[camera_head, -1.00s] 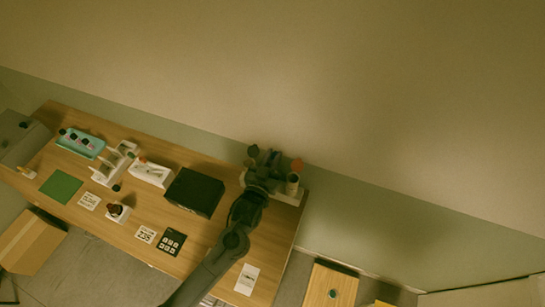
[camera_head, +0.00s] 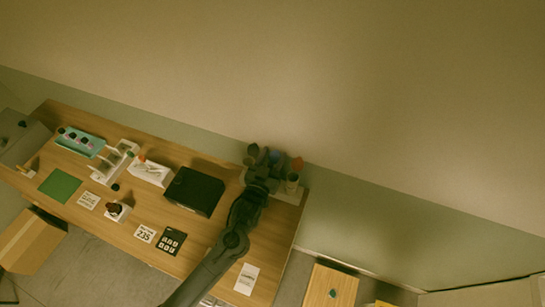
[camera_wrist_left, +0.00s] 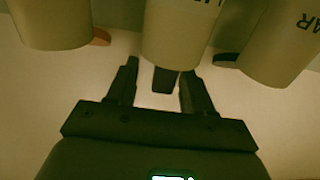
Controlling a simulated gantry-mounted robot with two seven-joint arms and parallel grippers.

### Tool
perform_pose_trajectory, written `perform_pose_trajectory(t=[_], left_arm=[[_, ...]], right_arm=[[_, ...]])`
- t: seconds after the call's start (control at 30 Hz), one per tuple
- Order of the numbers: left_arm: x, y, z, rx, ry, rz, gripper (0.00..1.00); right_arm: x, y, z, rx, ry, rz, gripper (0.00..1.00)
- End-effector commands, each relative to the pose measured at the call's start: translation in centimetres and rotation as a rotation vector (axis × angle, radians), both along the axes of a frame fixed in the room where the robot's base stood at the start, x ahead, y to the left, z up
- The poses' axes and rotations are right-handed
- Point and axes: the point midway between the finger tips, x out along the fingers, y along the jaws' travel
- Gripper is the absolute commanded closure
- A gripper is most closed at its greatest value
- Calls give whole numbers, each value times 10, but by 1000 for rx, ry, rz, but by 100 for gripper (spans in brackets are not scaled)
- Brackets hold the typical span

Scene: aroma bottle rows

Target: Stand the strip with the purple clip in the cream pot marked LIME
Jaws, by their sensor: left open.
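In the left wrist view, the middle cream pot (camera_wrist_left: 178,35) shows part of a label that seems to begin "LI". A dark piece (camera_wrist_left: 164,80), its colour unclear, shows at the pot's mouth between my open fingers. I cannot tell whether it is the purple clip or whether the fingers touch it. In the head view, a bluish-purple spot (camera_head: 274,155) shows among the pots, just beyond my left gripper (camera_head: 262,172). My left gripper is open in the left wrist view (camera_wrist_left: 160,88). My right gripper is not in view.
Cream pots stand left (camera_wrist_left: 50,20) and right (camera_wrist_left: 275,40) of the middle one, with an orange piece (camera_wrist_left: 102,37) and a dark one (camera_wrist_left: 226,58) at their mouths. A black box (camera_head: 194,191) stands left of my arm. A white card (camera_head: 247,279) lies near the table's front edge.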

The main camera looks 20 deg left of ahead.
Motion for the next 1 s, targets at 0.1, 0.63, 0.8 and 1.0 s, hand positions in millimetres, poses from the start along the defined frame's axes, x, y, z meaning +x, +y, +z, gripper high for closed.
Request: perform_pose_trajectory(t=[0.1,0.63,0.8,1.0], left_arm=[[0,0,0,0,0,0,49],[-42,0,3,1,4,-1,49],[-68,0,3,1,2,0,49],[-92,0,2,0,2,0,49]], right_arm=[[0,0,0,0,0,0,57],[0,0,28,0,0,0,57],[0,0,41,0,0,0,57],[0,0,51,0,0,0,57]])
